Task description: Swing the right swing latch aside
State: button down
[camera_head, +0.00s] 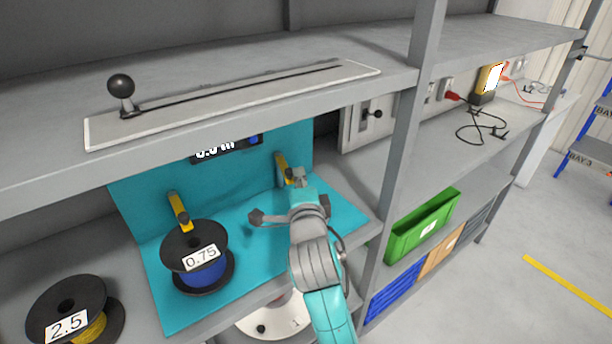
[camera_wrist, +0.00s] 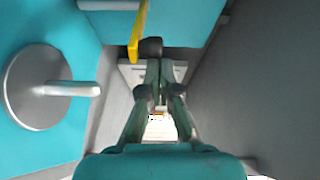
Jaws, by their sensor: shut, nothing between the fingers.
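The right swing latch (camera_head: 281,169) is a yellow bar on the teal stand (camera_head: 150,270), upright and tilted slightly in the head view. In the wrist view the yellow latch (camera_wrist: 137,25) hangs at the top, just left of my fingertips. My gripper (camera_head: 298,176) is at the latch's right side. In the wrist view my gripper (camera_wrist: 151,47) is shut and empty, its dark fingertips together beside the latch's lower end. They look very close, but I cannot tell whether they touch. The left latch (camera_head: 180,212) is yellow too, above a 0.75 reel (camera_head: 182,240).
A shelf with a slotted plate and black-knobbed lever (camera_head: 122,88) overhangs the stand. A grey disc with a rod (camera_wrist: 45,85) is left of my gripper in the wrist view. A 2.5 reel (camera_head: 88,290) stands far left. A grey post (camera_head: 405,130) rises to the right.

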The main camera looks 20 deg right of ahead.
jog(key=w+a, duration=0.2)
jog(key=a, duration=0.8)
jog(key=shift+w, duration=0.3)
dwell(0.5)
